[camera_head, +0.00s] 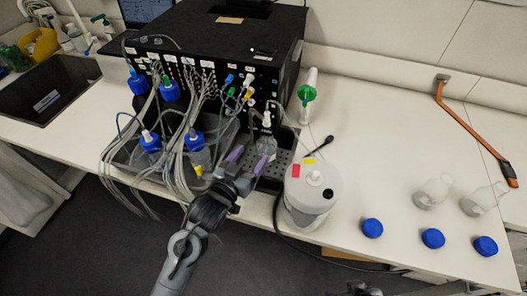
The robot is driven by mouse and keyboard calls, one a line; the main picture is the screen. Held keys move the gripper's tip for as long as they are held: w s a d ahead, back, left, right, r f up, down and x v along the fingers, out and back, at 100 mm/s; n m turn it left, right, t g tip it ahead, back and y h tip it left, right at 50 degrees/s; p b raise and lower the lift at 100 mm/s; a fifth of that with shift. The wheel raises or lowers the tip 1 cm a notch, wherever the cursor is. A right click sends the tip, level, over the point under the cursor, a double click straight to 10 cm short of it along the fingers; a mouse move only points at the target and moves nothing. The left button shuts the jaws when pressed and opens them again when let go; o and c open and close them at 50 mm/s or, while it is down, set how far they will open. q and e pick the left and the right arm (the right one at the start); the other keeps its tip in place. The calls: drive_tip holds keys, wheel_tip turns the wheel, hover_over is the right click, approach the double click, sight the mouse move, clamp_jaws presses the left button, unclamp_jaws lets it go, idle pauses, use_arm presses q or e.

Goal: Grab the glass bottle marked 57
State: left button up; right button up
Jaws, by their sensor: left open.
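My left gripper (248,161) reaches in from below, its purple fingers apart at the front of the grey tray beside the black box. A clear glass bottle (266,146) with a white cap and tubing stands just beyond the fingers. The fingers partly cover it, and I cannot tell if they touch it. Two clear open bottles stand on the right of the bench, one (433,191) nearer the middle and one (484,199) farther right. No number 57 is legible on any bottle.
A black box (215,45) with many tubes stands behind the tray. Blue-capped bottles (197,149) sit left of my gripper among hanging tubes. A white round vessel (312,190) is close on the right. Blue caps (432,238) lie near the front edge. The bench's right middle is clear.

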sight(263, 139)
use_arm(q)
drive_tip(key=x, duration=0.3)
drive_tip(key=r+p+x, duration=0.1)
drive_tip(key=x, duration=0.1)
drive_tip(key=shift+w+d+f, duration=0.1)
drive_tip(key=shift+w+d, duration=0.1)
drive_tip(key=shift+w, duration=0.05)
drive_tip(key=shift+w+d+f, duration=0.1)
drive_tip(key=shift+w+d, duration=0.2)
drive_tip(key=shift+w, duration=0.3)
drive_tip(key=shift+w+d+p, duration=0.25)
drive_tip(key=shift+w+p, duration=0.1)
drive_tip(key=shift+w, duration=0.1)
drive_tip(key=p+x, duration=0.1)
drive_tip(key=x, duration=0.2)
drive_tip(key=shift+f, duration=0.1)
drive_tip(key=shift+w+d+f, duration=0.15)
drive_tip(key=shift+w+d, duration=0.05)
drive_tip(key=shift+w, duration=0.25)
clamp_jaws()
